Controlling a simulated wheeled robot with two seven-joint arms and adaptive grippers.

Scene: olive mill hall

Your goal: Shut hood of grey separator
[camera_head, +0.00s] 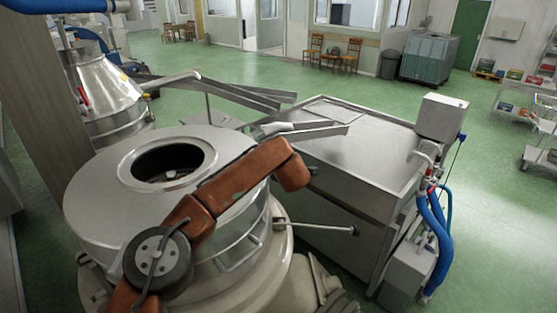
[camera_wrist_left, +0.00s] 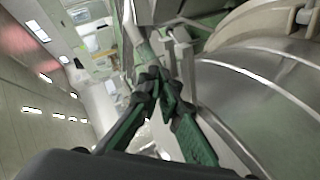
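The grey separator (camera_head: 205,301) is a large round metal machine at the lower left of the head view. Its broad grey hood (camera_head: 105,190) has a round dark opening on top and lies roughly level; I cannot tell whether a gap is left at its rim. A bar handle (camera_head: 243,254) is on its side. My orange-brown left arm crosses in front and hides part of it. My left gripper, hidden in the head view, shows in the left wrist view (camera_wrist_left: 161,82). Its fingertips are together at a thin metal bar (camera_wrist_left: 188,75) beside curved metal; a grip on it is unclear. My right gripper is not in view.
A grey metal tank (camera_head: 350,150) stands right of the separator, with blue hoses (camera_head: 437,240) at its right end. Metal chutes (camera_head: 235,92) lie behind. A conical metal machine (camera_head: 105,95) stands at the back left. Green floor is open beyond.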

